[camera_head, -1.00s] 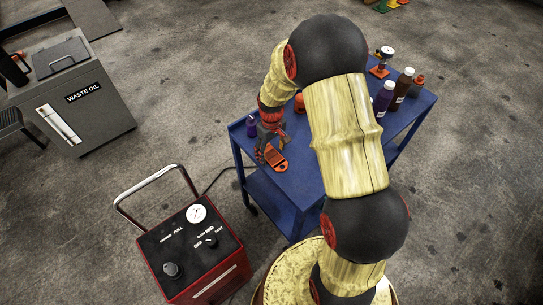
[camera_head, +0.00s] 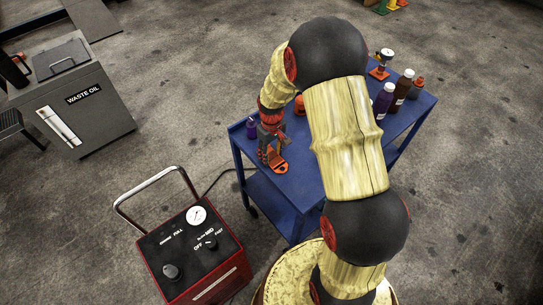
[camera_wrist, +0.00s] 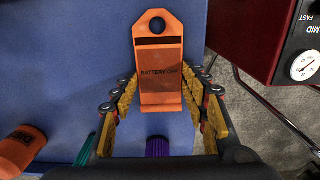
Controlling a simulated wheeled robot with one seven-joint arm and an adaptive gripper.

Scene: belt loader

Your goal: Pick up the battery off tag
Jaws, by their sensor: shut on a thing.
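The battery off tag (camera_wrist: 161,55) is a flat orange plate with a hole at its top end and the words "BATTERY OFF" across it. In the wrist view it lies between the yellow-padded fingers of my gripper (camera_wrist: 162,88), which is shut on its lower part. In the head view the tag (camera_head: 279,167) shows at the left end of the blue cart top, below my gripper (camera_head: 270,152). I cannot tell whether the tag still touches the cart.
The blue cart (camera_head: 308,174) also carries a purple bottle (camera_head: 251,127) and, to the right, dark bottles (camera_head: 402,91). A red charger box (camera_head: 190,252) with a tall handle stands in front. A waste oil bin (camera_head: 85,110) stands at left.

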